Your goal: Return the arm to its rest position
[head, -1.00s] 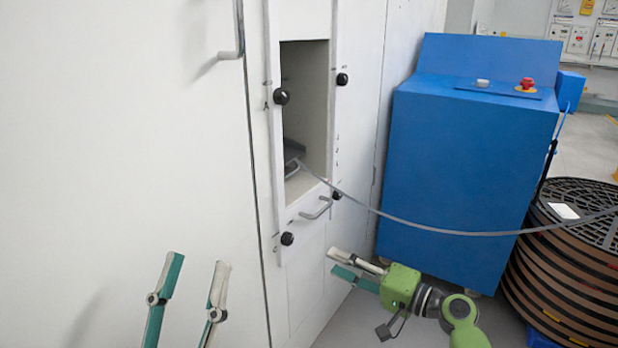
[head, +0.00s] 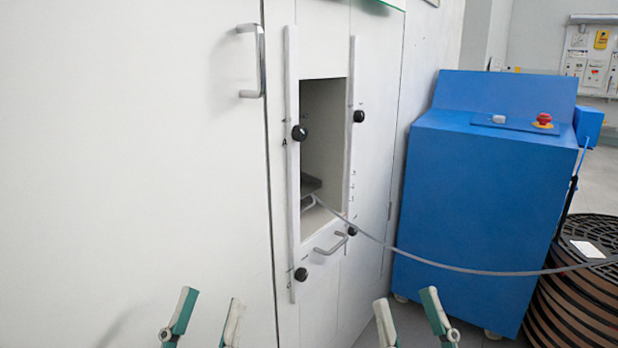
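My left gripper (head: 206,318) shows at the bottom edge, in front of the white cabinet. Its two fingers are spread apart with nothing between them. My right gripper (head: 408,318) is at the bottom, right of the left one and below the blue machine. Its fingers point up and are spread, with nothing between them. Both arms behind the grippers are outside the view.
The white cabinet (head: 190,180) has an open window, black knobs and handles. A grey strip (head: 440,264) runs from the window across the blue machine (head: 480,190) to stacked reels (head: 585,290) at right. The machine carries a red button (head: 543,120).

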